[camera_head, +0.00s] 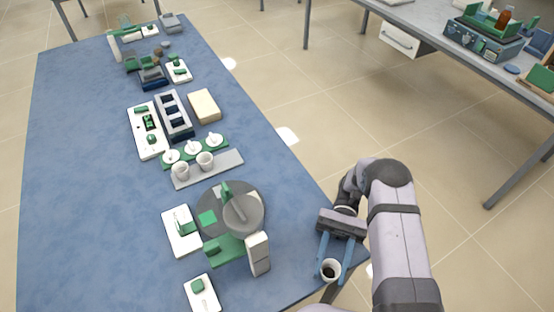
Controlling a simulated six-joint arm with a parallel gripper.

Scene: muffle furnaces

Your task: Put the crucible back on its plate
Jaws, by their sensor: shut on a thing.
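My gripper (334,264) is at the right edge of the blue table, near its front right corner. Its two blue fingers are shut on a small white crucible (330,277) with a dark inside, which looks upright. I cannot tell its height over the table. A flat grey plate (226,167) lies on the table, up and left of my gripper. Two white crucibles, a left one (182,171) and a right one (205,161), stand on its left and middle parts. Its right end is bare.
A green strip (181,155) with white lids lies behind the grey plate. A round grey device (236,211) with a green and white stand lies between my gripper and the plate. White trays (181,232) stand left of it. The table's left side is clear.

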